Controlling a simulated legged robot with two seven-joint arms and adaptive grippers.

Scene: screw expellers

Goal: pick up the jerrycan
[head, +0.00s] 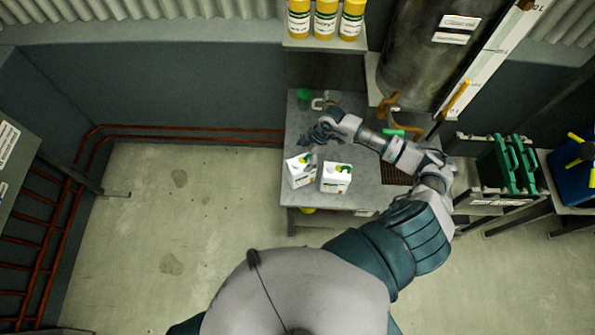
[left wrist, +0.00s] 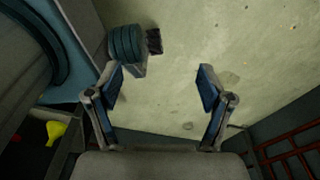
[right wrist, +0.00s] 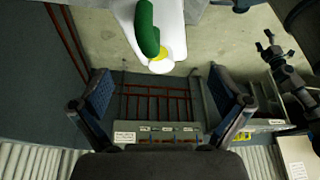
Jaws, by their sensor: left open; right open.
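Two white jerrycans, a left one (head: 300,172) and a right one (head: 336,179), stand side by side on the grey table in the head view. My right gripper (head: 311,136) is just behind the left one in the picture, open and empty. In the right wrist view a white jerrycan (right wrist: 178,28) with a green handle and a pale cap shows at the top, beyond the open fingers of the right gripper (right wrist: 160,80). I cannot tell which of the two it is. My left gripper (left wrist: 162,78) is open and empty above the floor; the head view does not show it.
The grey table (head: 362,200) also holds a green cup (head: 304,95). A large dark tank (head: 415,45) stands behind on the right. Green containers (head: 508,165) stand on a right-hand bench. Red pipes (head: 190,130) run along the wall. The floor at left is clear.

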